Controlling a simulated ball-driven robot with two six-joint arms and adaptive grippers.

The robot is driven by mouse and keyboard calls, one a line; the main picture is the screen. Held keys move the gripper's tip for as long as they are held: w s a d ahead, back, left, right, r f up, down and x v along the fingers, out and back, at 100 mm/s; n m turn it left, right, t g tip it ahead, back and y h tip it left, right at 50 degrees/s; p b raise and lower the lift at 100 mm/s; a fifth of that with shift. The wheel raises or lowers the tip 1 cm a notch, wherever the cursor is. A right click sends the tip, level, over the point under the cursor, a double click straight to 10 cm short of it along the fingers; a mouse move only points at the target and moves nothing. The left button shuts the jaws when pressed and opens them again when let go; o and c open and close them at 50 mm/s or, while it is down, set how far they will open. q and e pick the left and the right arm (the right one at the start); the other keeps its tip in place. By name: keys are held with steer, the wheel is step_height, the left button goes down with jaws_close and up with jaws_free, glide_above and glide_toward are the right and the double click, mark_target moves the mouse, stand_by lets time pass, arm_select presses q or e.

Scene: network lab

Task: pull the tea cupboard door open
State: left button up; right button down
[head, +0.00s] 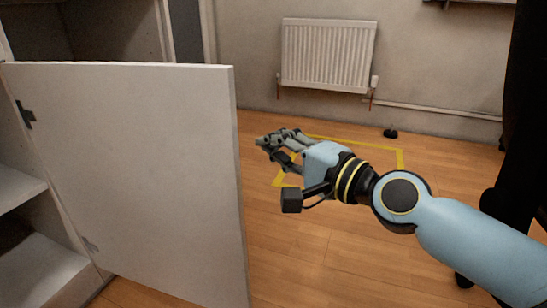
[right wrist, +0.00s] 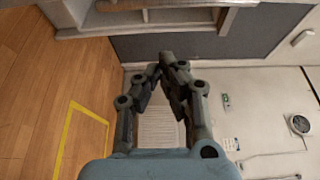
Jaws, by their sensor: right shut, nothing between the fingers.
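The white tea cupboard door (head: 130,170) stands swung open at the left of the head view. A dark hinge shows at its left side, and its free edge points towards the middle of the view. The cupboard's inside with pale shelves (head: 20,186) shows to the left of the door. My right gripper (head: 262,142) is just right of the door's free edge in the picture, apart from it and empty. In the right wrist view its fingertips (right wrist: 165,68) are drawn together with nothing between them. My left gripper is not in view.
A white radiator (head: 328,55) hangs on the back wall. Yellow tape (head: 400,159) marks a patch of the wooden floor. A small dark object (head: 390,133) lies near the wall. The floor right of the door is mostly clear.

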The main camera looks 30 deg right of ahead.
steer(key=x, duration=0.8)
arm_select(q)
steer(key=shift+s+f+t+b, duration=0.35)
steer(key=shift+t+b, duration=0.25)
arm_select(e)
steer(key=shift+s+a+f, duration=0.1)
steer(key=shift+s+a, duration=0.3)
steer(key=shift+s, duration=0.25)
steer(key=shift+s+a+r, duration=0.1)
steer(key=shift+s+a, duration=0.25)
steer(key=shift+s, duration=0.3)
steer(key=shift+s+a+f, duration=0.1)
steer(key=shift+s+a, duration=0.3)
steer(key=shift+s, duration=0.25)
